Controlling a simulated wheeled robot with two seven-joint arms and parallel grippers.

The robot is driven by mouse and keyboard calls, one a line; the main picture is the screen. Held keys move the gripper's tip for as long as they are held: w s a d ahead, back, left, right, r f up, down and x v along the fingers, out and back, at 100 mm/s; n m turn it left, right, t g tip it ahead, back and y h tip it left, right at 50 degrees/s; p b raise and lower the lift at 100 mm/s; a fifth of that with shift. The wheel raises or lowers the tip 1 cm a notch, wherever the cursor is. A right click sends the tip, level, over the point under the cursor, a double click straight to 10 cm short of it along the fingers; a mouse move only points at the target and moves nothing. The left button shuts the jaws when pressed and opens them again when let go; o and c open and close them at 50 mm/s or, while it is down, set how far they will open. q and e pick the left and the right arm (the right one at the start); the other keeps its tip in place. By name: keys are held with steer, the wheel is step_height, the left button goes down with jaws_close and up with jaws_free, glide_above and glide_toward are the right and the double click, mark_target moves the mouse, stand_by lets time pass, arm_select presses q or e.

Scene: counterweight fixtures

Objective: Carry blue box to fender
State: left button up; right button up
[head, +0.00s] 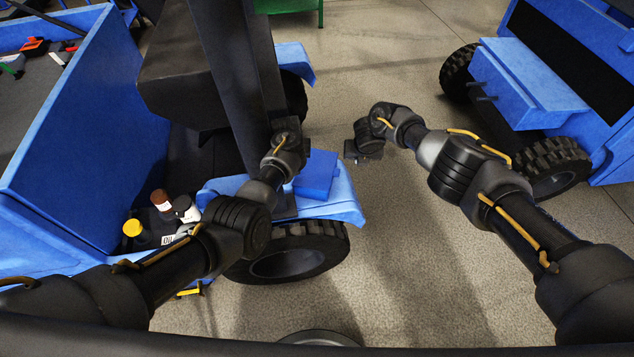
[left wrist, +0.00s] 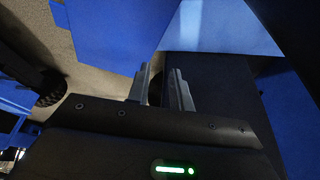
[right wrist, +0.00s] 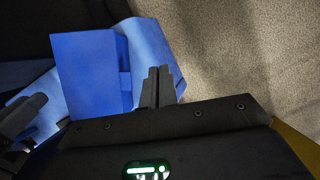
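The blue box (head: 316,175) rests on the lighter blue fender (head: 343,207) over the near wheel in the head view. It also shows in the right wrist view (right wrist: 95,75), with the fender (right wrist: 158,58) behind it. My left gripper (left wrist: 160,90) is beside the box, its fingers apart with a dark gap between them. Whether a finger touches the box is unclear. My right gripper (head: 363,150) hangs over the floor right of the box; in the right wrist view its fingers (right wrist: 161,88) are together and empty.
A blue cart bed (head: 90,120) with bottles (head: 160,205) beside it stands at left. A dark upright post (head: 235,80) rises behind the fender. Another blue vehicle (head: 525,85) is at right. Open floor (head: 400,240) lies between.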

steer(key=o, duration=0.4)
arm_select(q)
steer(key=v, duration=0.7)
steer(key=shift+r, duration=0.3)
arm_select(e)
steer(key=v, duration=1.2)
arm_select(q)
steer(key=shift+s+f, duration=0.1)
arm_select(e)
steer(key=shift+s, duration=0.1)
